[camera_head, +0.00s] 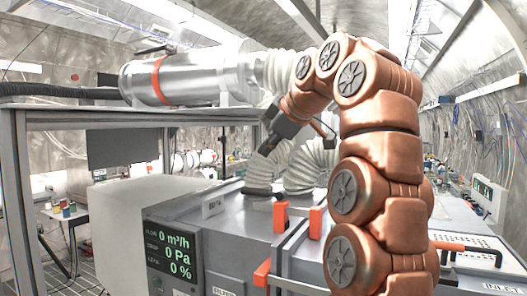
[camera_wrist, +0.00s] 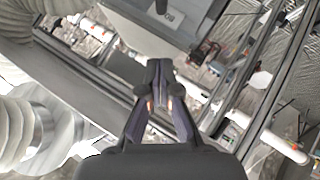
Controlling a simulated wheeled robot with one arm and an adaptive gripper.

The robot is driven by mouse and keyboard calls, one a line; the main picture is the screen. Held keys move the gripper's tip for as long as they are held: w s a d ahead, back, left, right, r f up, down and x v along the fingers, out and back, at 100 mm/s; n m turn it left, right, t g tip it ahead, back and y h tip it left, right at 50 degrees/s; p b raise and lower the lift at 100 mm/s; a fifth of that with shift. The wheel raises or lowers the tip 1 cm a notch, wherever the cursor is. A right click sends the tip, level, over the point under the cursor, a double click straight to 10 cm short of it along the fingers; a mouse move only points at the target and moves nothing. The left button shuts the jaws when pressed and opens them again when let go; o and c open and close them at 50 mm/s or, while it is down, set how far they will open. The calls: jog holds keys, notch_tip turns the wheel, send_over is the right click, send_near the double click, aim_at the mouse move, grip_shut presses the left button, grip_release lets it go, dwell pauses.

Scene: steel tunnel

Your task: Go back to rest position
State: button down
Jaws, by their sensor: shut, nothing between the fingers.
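My gripper (camera_wrist: 160,100) shows in the wrist view with its dark fingers together and nothing between them. In the head view my copper-coloured arm rises on the right, bends over at the top and points down to the left. My gripper (camera_head: 267,146) shows there as a small dark shape above the grey machine (camera_head: 225,240), near the white ribbed hoses. It appears apart from the machine's top. The fingertips are small in the head view.
A ribbed hose (camera_head: 300,170) stands close to my gripper. Orange handles (camera_head: 316,222) stick up from the machine beside my arm. A display (camera_head: 172,250) reads 0 m³/h, 0 Pa and 0 %. A metal frame (camera_head: 70,120) and silver cylinder (camera_head: 190,78) stand left.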

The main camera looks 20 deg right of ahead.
jog(key=s+a+f+m+g, duration=0.35)
jog(key=s+f, duration=0.25)
jog(key=f, duration=0.6)
jog(key=s+a+f+m+g, duration=0.35)
jog(key=s+f, duration=0.35)
jog(key=f, duration=0.4)
jog(key=s+d+f+m+g+h, duration=0.2)
jog(key=s+f+m+g, duration=0.2)
jog(key=s+f, duration=2)
jog(key=shift+s+m+g, duration=0.3)
jog(key=shift+s+m, duration=0.1)
jog(key=shift+s, duration=0.5)
jog(key=c, duration=1.9)
grip_release()
